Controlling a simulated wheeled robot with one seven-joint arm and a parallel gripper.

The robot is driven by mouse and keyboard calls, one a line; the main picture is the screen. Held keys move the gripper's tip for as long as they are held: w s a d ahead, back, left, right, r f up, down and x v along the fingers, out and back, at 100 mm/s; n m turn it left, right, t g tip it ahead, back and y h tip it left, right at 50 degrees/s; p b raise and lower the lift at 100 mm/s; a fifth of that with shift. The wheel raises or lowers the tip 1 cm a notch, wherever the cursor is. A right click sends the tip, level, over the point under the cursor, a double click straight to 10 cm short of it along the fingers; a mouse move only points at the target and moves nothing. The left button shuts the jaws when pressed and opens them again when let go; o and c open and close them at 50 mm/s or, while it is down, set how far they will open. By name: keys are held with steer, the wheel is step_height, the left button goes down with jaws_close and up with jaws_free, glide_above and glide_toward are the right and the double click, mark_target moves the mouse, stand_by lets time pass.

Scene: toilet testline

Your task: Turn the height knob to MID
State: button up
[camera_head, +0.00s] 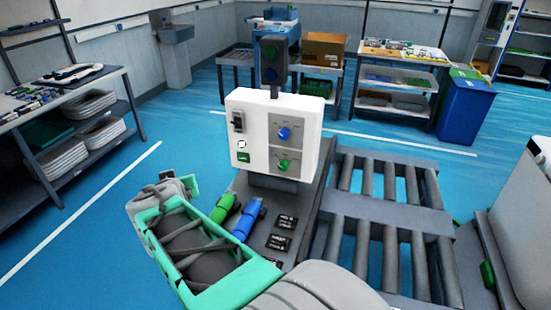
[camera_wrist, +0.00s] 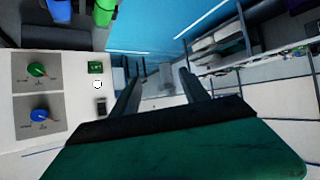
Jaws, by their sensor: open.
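The white control panel (camera_head: 255,170) stands at the middle of the head view. It has a blue knob (camera_head: 284,133) above a green knob (camera_head: 283,165), each on a grey plate. The wrist view shows the panel at the left, with the green knob (camera_wrist: 37,70) above the blue knob (camera_wrist: 39,115). The labels are too small to read, so I cannot tell which is the height knob or its setting. My gripper (camera_wrist: 162,80) is open and empty. It is apart from both knobs, which lie left of its fingers in the wrist view.
The panel also bears a black switch (camera_head: 238,121) and a green button (camera_head: 243,157). A signal light (camera_head: 270,62) rises behind it. A green cylinder (camera_head: 223,208) and a blue cylinder (camera_head: 247,220) lie in front. A roller conveyor (camera_head: 385,215) is at the right.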

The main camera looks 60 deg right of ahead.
steer(key=s+d+f+m+h+b, duration=0.1)
steer(key=s+d+f+h+b, duration=0.1)
steer(key=d, duration=0.4)
steer(key=s+d+f+m+h+b, duration=0.1)
steer(key=s+d+f+h+b, duration=0.1)
steer(key=d, duration=0.3)
steer(key=m+g+h+b, duration=0.1)
steer(key=g+h+b, duration=0.1)
steer(key=h+b, duration=0.6)
glide_toward(283, 136)
steer(key=d+f+h+p, duration=0.1)
steer(key=f, duration=0.1)
steer(key=shift+t, duration=0.3)
steer(key=p+x, duration=0.2)
steer(key=x, duration=0.2)
steer(key=r+p+x, duration=0.1)
steer(key=p+x, duration=0.1)
steer(key=x, duration=0.2)
steer(key=shift+s+a+r+p, duration=0.1)
steer(key=shift+a+r+p, duration=0.05)
steer(key=shift+a+p, duration=0.15)
steer(key=shift+d, duration=0.45)
jaws_close()
